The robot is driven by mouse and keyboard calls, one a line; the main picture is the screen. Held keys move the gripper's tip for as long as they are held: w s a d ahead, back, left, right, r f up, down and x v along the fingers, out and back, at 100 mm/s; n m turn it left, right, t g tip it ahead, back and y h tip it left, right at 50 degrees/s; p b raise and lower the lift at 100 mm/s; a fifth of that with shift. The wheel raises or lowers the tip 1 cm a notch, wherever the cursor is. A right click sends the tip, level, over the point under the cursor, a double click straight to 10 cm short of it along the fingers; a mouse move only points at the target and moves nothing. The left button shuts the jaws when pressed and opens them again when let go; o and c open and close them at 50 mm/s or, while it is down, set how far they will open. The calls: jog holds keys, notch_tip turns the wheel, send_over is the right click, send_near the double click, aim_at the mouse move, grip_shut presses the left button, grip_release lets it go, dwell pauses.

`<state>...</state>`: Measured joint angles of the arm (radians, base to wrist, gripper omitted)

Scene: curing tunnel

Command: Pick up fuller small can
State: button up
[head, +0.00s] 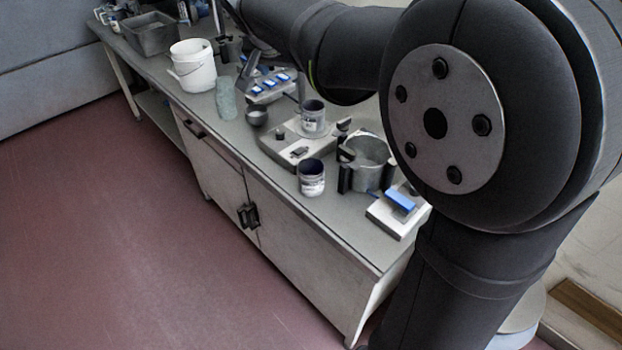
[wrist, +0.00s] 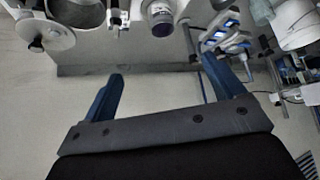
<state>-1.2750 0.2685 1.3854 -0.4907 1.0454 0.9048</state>
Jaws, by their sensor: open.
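Two small pale cans with printed labels and dark insides show in the head view. One can (head: 311,183) stands on the bench near its front edge. The other can (head: 312,121) stands farther back on a flat grey device (head: 285,150). I cannot tell which is fuller. In the wrist view a small can (wrist: 160,20) with a dark end shows at the top; I cannot tell which of the two it is. My gripper (wrist: 163,85) is open and empty, its two blue fingers wide apart, with the can beyond them. My gripper is not clearly visible in the head view.
A metal pot (head: 370,173) with black handles stands right of the front can, beside a white device with a blue top (head: 400,205). A white bucket (head: 193,72), a grey-green jar (head: 226,104), a small dark bowl (head: 257,116) and a grey bin (head: 150,38) stand leftward.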

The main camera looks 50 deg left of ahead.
jog(key=n+g+h, duration=0.4)
jog(key=n+g, duration=0.2)
jog(key=n, duration=0.5)
send_over(311, 169)
jog(key=s+d, duration=0.2)
notch_tip(311, 169, down, 10)
notch_tip(311, 169, down, 18)
jog(key=shift+s+d+r, duration=0.15)
jog(key=shift+r, duration=0.1)
jog(key=c, duration=1.2)
jog(key=shift+r, duration=0.1)
